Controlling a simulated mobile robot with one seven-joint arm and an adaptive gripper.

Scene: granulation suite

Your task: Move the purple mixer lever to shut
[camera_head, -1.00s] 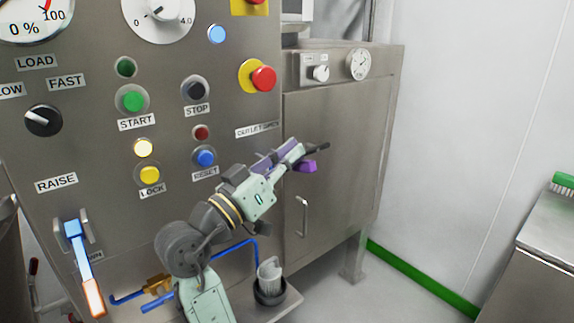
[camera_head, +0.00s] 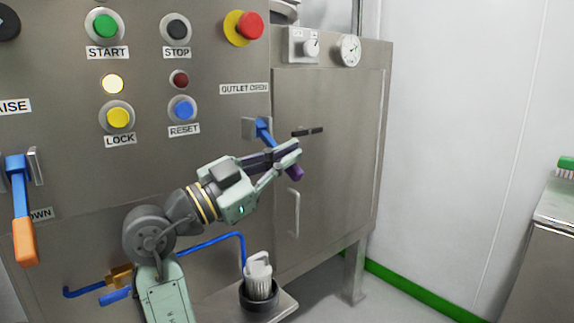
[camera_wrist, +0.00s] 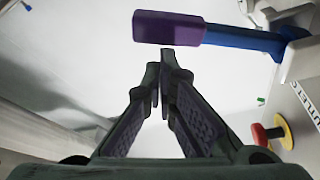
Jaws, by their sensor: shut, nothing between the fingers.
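The mixer lever has a blue shaft (camera_head: 264,132) and a purple grip (camera_head: 295,171). It projects from a bracket on the right of the steel panel, below the OUTLET OPEN label. It slopes down to the right in the head view, partly hidden by my gripper (camera_head: 296,150). In the wrist view the purple grip (camera_wrist: 168,28) lies sideways just beyond my fingertips (camera_wrist: 161,65), with the blue shaft (camera_wrist: 240,40) running right. My gripper is shut and empty. I cannot tell whether the fingertips touch the grip.
Another blue lever with an orange grip (camera_head: 25,243) hangs on the panel's left. A red emergency button (camera_head: 249,25) and smaller buttons are above. A steel cabinet door with a handle (camera_head: 294,212) is behind my gripper. A white cylindrical container (camera_head: 259,279) sits low in a black holder.

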